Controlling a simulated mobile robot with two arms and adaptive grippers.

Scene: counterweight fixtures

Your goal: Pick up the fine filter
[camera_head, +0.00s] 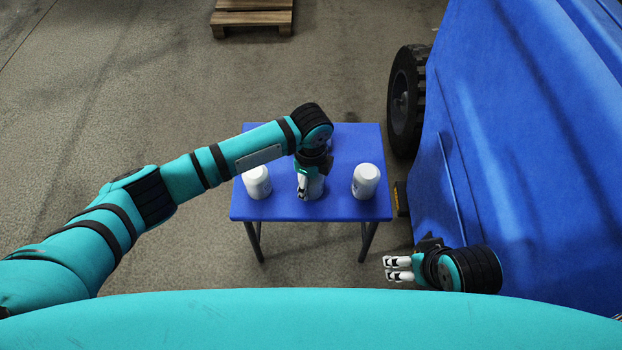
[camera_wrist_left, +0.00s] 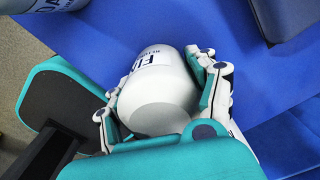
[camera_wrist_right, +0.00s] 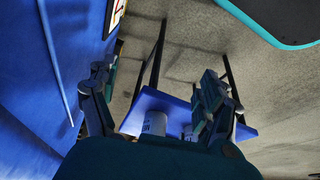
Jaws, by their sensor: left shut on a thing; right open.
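Three white canisters stand on a blue table (camera_head: 345,208): a left one (camera_head: 257,182), a middle one (camera_head: 316,188) and a right one (camera_head: 365,181). My left gripper (camera_head: 303,188) is shut around the middle canister, partly hiding it. In the left wrist view the held canister (camera_wrist_left: 160,95) sits between both fingers, and its label shows letters starting "FI"; the rest is cut off by the curve. I cannot tell from the head view whether it is lifted. My right gripper (camera_head: 388,268) is open and empty, to the right of the table's front.
A large blue body (camera_head: 490,130) with a black wheel (camera_head: 405,100) stands right of the table, close to my right arm. A wooden pallet (camera_head: 252,15) lies at the back. The floor left of the table is clear. Another canister (camera_wrist_left: 55,5) is at the left wrist view's top edge.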

